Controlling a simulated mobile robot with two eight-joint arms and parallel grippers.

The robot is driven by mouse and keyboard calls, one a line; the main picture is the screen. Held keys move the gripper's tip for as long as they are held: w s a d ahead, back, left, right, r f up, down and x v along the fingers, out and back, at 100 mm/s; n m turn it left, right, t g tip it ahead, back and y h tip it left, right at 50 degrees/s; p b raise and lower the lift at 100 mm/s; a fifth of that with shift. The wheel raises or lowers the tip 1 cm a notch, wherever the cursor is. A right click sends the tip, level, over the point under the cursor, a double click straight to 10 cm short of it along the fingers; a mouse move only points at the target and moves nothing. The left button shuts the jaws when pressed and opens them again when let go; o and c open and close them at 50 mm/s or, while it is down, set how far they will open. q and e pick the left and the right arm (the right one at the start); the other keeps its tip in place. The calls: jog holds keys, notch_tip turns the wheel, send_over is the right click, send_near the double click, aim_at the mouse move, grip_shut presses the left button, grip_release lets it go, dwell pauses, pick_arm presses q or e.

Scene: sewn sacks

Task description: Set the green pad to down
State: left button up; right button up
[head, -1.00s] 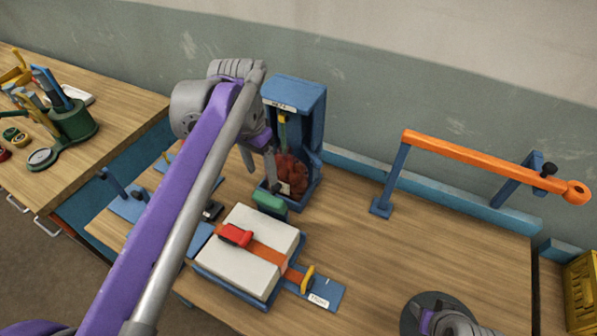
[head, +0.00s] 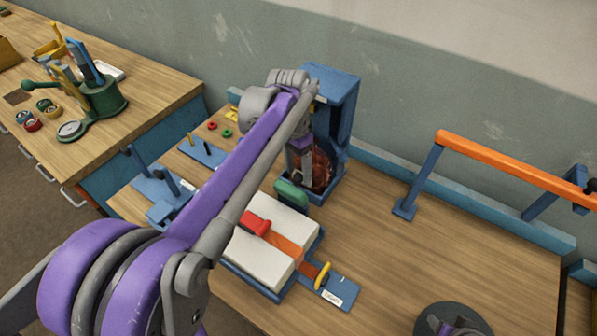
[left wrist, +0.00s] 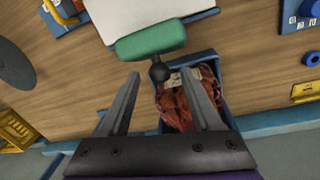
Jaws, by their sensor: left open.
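The green pad (head: 291,193) is a rounded block at the front of a blue upright frame (head: 340,85), behind the white block. In the left wrist view the green pad (left wrist: 150,38) sits on a dark ball-ended stem, just beyond my fingertips. My left gripper (head: 300,163) is in front of the blue frame, just above and behind the pad. The left wrist view shows its fingers (left wrist: 158,76) apart, one on each side of the dark ball, with no clear contact. A reddish-brown mass (head: 322,167) is inside the frame. My arm hides part of the frame.
A white block (head: 250,258) with a red clip and orange strap lies in a blue tray in front. An orange bar (head: 510,165) on blue posts stands right. A dark disc (head: 425,325) is at the bottom. The table's right middle is clear.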

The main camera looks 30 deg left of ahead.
pick_arm(q)
jog(key=shift+f, duration=0.45)
jog(key=shift+c, duration=0.3)
grip_shut()
dwell(0.9)
